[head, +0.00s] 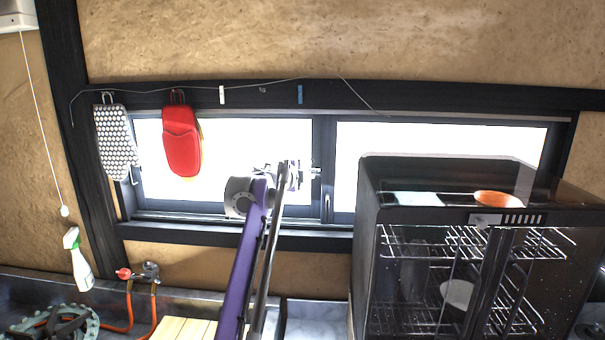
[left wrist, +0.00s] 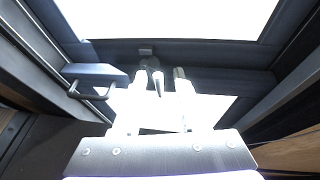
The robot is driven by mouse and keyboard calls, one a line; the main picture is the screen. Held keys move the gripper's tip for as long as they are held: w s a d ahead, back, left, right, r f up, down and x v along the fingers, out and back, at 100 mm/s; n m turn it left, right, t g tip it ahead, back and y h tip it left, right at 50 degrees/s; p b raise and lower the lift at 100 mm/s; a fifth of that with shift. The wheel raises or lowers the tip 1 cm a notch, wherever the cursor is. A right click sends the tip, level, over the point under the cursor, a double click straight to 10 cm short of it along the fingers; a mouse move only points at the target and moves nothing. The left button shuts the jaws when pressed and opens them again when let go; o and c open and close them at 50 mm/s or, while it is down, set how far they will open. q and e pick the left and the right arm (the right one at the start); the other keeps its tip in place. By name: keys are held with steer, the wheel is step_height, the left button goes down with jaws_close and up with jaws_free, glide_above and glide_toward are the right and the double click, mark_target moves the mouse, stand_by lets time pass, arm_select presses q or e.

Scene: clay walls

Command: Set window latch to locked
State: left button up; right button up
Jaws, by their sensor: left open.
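The window (head: 225,165) is a dark-framed slider with bright panes. A small latch piece (head: 315,172) sits on its middle upright, right at the tips of my left gripper (head: 303,173). In the left wrist view a small grey latch part (left wrist: 146,50) shows on the dark frame just ahead of my left gripper (left wrist: 161,72). The gripper is open. A thin dark piece shows between its fingers, and I cannot tell whether they touch it. A dark pull handle (head: 327,207) is lower on the upright; it also shows in the left wrist view (left wrist: 88,92). The latch's setting is unclear.
A red mitt (head: 182,142) and a dotted mitt (head: 116,142) hang at left. A spray bottle (head: 78,260) and a gas tap (head: 150,272) are below left.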

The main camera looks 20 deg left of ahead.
arm_select(q)
steer(key=b+v, duration=0.3)
steer(key=v, duration=0.7)
steer(key=shift+s, duration=0.3)
arm_select(e)
steer(key=shift+s+f, duration=0.4)
steer(key=shift+f, duration=0.45)
steer(key=shift+s+f, duration=0.45)
steer(key=shift+f, duration=0.4)
steer(key=shift+s+f, duration=0.4)
steer(key=shift+f, duration=0.45)
arm_select(q)
steer(key=shift+w+a, duration=0.1)
steer(key=shift+a, duration=0.05)
